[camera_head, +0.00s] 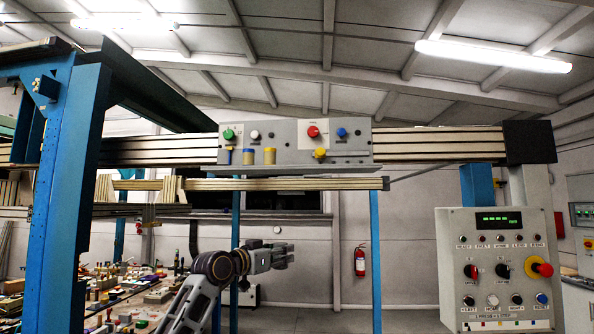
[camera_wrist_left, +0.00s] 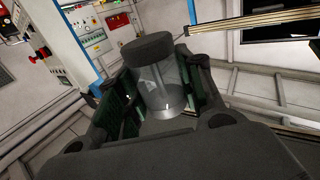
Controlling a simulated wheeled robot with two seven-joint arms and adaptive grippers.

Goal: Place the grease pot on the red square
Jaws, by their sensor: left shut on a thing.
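My left gripper (camera_head: 282,256) is in the lower middle of the head view, raised in front of the grey wall. In the left wrist view its fingers are shut around a clear cylindrical pot with a dark round cap (camera_wrist_left: 152,48) and a pale stem inside. The pot looks upright and clear of any surface. I cannot tell from its look alone whether it is the grease pot. It is too small to make out in the head view. I see no red square in either view. My right gripper is not in view.
A control box (camera_head: 495,268) stands at right, a blue post (camera_head: 75,200) at left. A cluttered bench (camera_head: 125,300) is at lower left.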

